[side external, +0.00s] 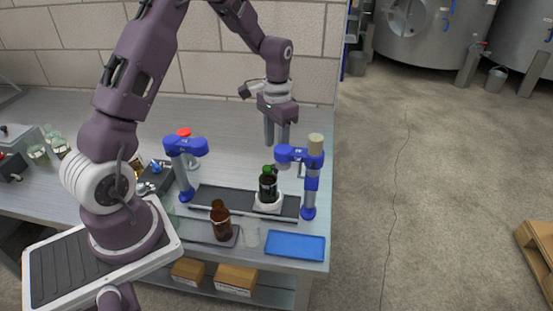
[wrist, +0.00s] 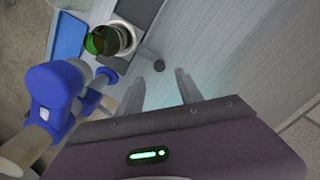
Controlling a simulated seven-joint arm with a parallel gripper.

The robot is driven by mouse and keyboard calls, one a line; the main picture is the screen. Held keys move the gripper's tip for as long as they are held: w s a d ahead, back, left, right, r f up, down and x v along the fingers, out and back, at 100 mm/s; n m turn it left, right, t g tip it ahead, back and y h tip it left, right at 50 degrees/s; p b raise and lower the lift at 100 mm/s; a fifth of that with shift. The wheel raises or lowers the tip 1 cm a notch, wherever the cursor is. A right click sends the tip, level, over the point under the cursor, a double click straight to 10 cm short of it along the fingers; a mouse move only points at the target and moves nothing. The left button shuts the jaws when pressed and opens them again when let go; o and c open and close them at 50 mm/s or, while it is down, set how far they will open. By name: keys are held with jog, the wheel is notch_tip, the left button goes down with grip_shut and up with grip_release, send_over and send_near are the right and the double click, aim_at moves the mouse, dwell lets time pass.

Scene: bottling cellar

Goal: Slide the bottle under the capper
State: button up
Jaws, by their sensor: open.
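A dark bottle with a green top (side external: 268,186) stands upright in a white holder (side external: 266,207) on a dark track (side external: 212,197). In the wrist view the bottle (wrist: 101,41) and white holder (wrist: 128,38) show at upper left. Two blue posts with overhanging heads stand by the track: a red-topped one (side external: 184,150) at left and a tan-topped one (side external: 313,165) at right. I cannot tell which is the capper. The bottle is close to the right head. My gripper (side external: 278,140) is open and empty, above and behind the bottle; its fingers (wrist: 160,82) point down, apart from it.
A brown bottle (side external: 221,225) stands on a dark pad in front of the track, with a clear glass (side external: 250,236) beside it. A blue tray (side external: 295,247) lies at the table's front right corner. Glasses (side external: 60,146) stand far left. The table behind the track is mostly clear.

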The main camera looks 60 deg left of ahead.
jog(key=shift+s+f, duration=0.2)
jog(key=shift+s, duration=0.05)
notch_tip(320, 180, down, 7)
jog(key=shift+r, duration=0.15)
grip_shut()
jog(key=shift+w, duration=0.1)
dwell(1.2)
